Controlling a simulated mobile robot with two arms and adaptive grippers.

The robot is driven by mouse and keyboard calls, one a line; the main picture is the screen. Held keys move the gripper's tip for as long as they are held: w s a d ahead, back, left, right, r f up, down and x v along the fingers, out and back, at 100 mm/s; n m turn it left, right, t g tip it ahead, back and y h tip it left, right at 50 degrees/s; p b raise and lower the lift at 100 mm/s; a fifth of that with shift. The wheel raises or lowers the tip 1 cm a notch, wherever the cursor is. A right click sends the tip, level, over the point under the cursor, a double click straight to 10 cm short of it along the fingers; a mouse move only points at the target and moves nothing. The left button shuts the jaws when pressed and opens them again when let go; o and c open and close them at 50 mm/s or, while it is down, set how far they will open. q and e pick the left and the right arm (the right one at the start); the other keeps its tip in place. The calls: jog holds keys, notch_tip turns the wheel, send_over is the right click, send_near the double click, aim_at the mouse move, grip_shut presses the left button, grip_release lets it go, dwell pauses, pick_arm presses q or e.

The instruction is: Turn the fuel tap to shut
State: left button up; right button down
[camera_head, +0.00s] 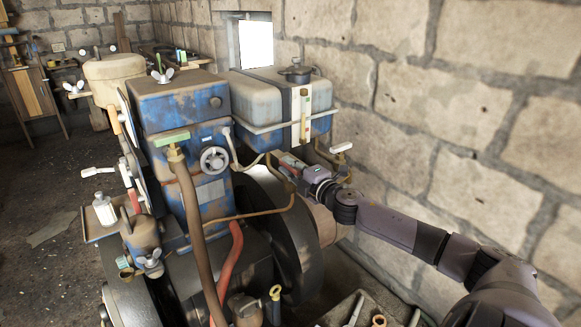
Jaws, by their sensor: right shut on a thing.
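The fuel tank (261,97), grey above and blue below, stands behind the blue engine block, against the stone wall. Brown fuel pipe (259,217) runs below it along the engine. My right gripper (284,162) reaches in from the right, just under the tank, with its jaws shut on the fuel tap. The fingers and nearby pipes hide most of the tap, so I cannot tell its handle's angle. A separate pale-handled lever (341,148) stands to the right of the gripper, apart from it. My left gripper is not in view.
The blue engine block (182,110) with a small round handwheel (214,160) is close left of the gripper. A dark flywheel (285,235) lies below. The stone wall (470,90) bounds the right side. A tray with tools (350,310) is at the bottom.

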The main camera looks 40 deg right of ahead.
jog(key=shift+a+r+m+g+h+p, duration=0.1)
jog(key=shift+m+g+h+p, duration=0.2)
jog(key=shift+m+h+p, duration=0.85)
jog(key=m+h, duration=0.1)
jog(key=h, duration=0.1)
jog(key=shift+g+h+p, duration=0.35)
jog(key=shift+g, duration=0.05)
jog(key=shift+m+g+h, duration=0.6)
jog(key=shift+m+h, duration=0.35)
jog(key=shift+h, duration=0.25)
jog(key=shift+f+m+g+h, duration=0.3)
jog(key=shift+m+g+h, duration=0.55)
jog(key=shift+h, duration=0.35)
jog(key=shift+w+f+m+g+h+b, duration=0.1)
jog(key=shift+m+g+h+b, duration=0.65)
jog(key=shift+m+g+h, duration=0.25)
jog(key=m+g+h+b, duration=0.2)
jog(key=m+g+b, duration=0.1)
jog(key=g, duration=0.2)
jog(key=m+g+h+b, duration=0.2)
jog(key=m+g+b, duration=0.1)
jog(key=g+b, duration=0.1)
jog(key=shift+m+g, duration=0.35)
jog(key=shift+g, duration=0.1)
jog(key=shift+r+m+g+b, duration=0.2)
jog(key=shift+m+g+b, duration=1.1)
jog(key=shift+g+b, duration=0.55)
